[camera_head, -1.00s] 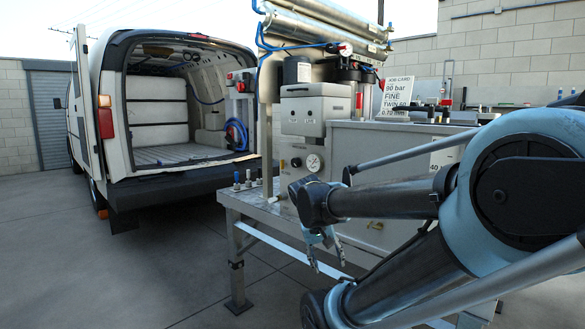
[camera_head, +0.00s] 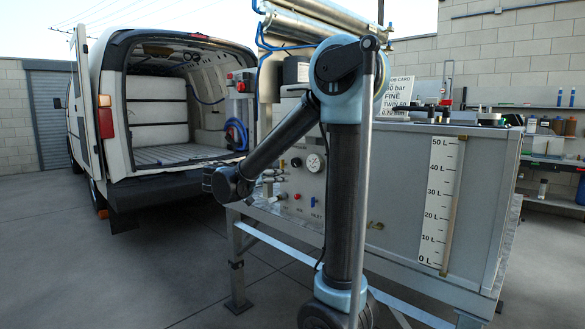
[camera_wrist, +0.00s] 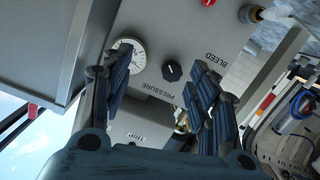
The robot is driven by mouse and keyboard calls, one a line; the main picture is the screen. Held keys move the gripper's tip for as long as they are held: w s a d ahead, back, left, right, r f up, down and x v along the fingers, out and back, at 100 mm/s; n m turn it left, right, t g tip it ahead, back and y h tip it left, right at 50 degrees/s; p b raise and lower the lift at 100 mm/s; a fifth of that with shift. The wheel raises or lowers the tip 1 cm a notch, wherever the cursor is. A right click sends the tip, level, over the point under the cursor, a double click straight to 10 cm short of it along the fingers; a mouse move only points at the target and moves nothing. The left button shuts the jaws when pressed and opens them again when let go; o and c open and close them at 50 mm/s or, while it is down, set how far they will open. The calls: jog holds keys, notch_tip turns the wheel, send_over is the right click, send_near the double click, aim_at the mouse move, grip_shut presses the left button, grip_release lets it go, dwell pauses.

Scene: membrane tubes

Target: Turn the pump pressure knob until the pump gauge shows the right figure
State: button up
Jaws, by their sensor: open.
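The black pressure knob (camera_wrist: 172,71) with a white pointer mark is on the grey pump panel, above the word PRESSURE, in the wrist view. It also shows small on the panel in the head view (camera_head: 296,162). The round white pump gauge (camera_wrist: 132,53) is beside it, partly behind a finger; in the head view the gauge (camera_head: 314,163) is clear but its reading is too small to tell. My gripper (camera_wrist: 160,72) is open, its fingers on either side of the knob in the picture, apart from it and empty. The job card (camera_head: 397,95) is partly hidden by my arm.
A grey tank with a litre scale (camera_head: 440,200) stands right of the panel; a van (camera_head: 160,110) is at left.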

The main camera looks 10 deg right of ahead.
jog(key=m+t+h, duration=0.1)
send_near(294, 164)
jog(key=x, duration=0.9)
jog(key=shift+w+d, duration=0.1)
jog(key=shift+d, duration=0.05)
dwell(0.3)
jog(key=shift+t, duration=0.3)
jog(key=c, duration=1.1)
